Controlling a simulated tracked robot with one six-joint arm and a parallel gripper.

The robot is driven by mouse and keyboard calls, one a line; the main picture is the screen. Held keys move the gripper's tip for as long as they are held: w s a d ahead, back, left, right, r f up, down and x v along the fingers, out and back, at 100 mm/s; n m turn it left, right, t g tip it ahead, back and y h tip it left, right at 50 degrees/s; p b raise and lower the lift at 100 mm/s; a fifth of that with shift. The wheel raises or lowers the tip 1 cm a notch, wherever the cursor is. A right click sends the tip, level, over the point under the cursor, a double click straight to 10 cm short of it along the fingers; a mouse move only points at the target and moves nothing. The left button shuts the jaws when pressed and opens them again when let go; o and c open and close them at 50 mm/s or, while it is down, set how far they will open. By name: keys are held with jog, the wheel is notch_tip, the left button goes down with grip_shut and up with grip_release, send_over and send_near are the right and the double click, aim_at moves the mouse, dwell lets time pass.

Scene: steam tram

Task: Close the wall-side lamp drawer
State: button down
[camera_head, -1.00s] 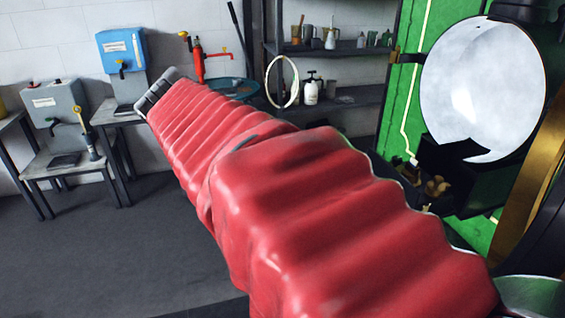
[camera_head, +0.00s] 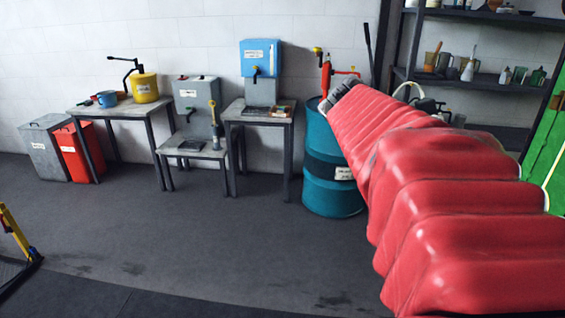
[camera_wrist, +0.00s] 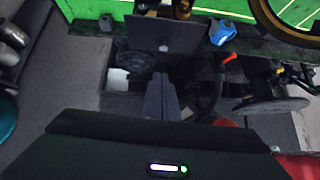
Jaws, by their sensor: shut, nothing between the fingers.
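My gripper (camera_wrist: 161,96) is shut and empty, with its dark fingers together in the middle of the wrist view. In that view a dark panel (camera_wrist: 150,32) with a small pale knob sits on the green tram front, beyond the fingertips and apart from them. I cannot tell whether this panel is the wall-side lamp drawer, or how far any drawer stands out. In the head view my red-sleeved arm reaches up and left, and the grey gripper end (camera_head: 340,92) shows in front of the teal drum. The drawer is not identifiable in the head view.
The wrist view shows a blue object (camera_wrist: 222,32) on the tram ledge and a red-tipped lever (camera_wrist: 230,57). The head view shows a teal drum (camera_head: 325,185), work tables (camera_head: 260,115), shelves (camera_head: 480,80) and a red bin (camera_head: 80,150). The dark floor is clear at centre left.

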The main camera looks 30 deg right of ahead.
jog(key=s+d+r+x, duration=0.1)
jog(key=r+x, duration=0.1)
jog(key=x, duration=0.9)
dwell(0.3)
jog(key=shift+d, duration=0.2)
